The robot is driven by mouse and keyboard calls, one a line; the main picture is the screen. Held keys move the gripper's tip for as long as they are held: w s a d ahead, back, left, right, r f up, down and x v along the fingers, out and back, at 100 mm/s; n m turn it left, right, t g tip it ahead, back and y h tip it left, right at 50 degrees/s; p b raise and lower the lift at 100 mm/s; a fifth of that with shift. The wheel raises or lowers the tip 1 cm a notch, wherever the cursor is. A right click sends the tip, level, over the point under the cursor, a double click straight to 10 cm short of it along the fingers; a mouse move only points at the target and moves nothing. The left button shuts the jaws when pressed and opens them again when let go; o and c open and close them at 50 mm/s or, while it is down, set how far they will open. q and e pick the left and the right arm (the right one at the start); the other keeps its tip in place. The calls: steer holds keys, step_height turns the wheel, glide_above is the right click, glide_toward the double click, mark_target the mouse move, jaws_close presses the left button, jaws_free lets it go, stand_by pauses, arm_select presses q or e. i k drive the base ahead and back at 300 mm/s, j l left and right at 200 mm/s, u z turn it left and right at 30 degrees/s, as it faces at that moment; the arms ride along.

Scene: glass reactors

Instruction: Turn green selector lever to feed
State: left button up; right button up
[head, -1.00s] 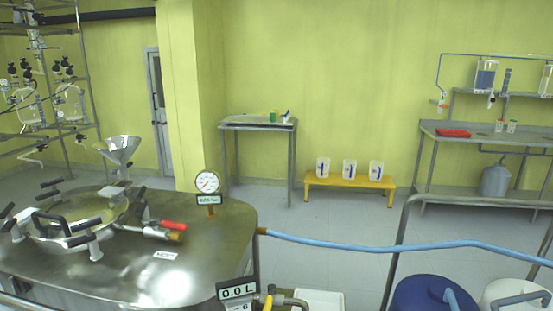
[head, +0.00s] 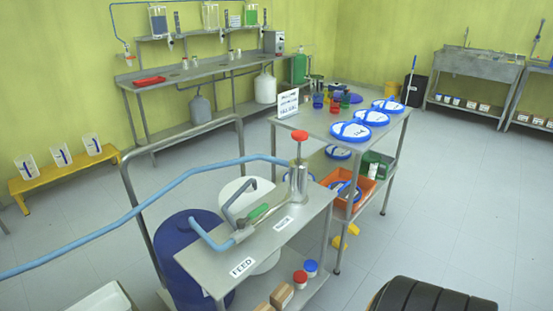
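The green selector lever (head: 258,211) sits on a valve in the blue hose line, on top of a small grey metal stand (head: 215,265). Its handle points up and to the right in the head view, toward the metal cylinder with a red knob (head: 299,136). A FEED label (head: 242,267) lies on the stand's near left part. A second label (head: 283,224), too small to read surely, lies to the right of the lever. Neither of my grippers is in view.
A blue drum (head: 188,250) and a white drum stand behind the stand, with a grey rail (head: 135,195) around them. A light-blue hose (head: 120,222) runs in from the left. A table with blue-rimmed lids (head: 350,131) stands behind right. Open floor lies right.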

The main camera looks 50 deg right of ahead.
mark_target(241, 222)
steer(key=z, duration=1.4)
steer(key=i+l+u, duration=0.15)
steer(key=u, duration=0.25)
steer(key=i+l+u, duration=0.2)
steer(key=u, duration=0.15)
steer(key=i+l+u, duration=0.25)
steer(key=u, duration=0.15)
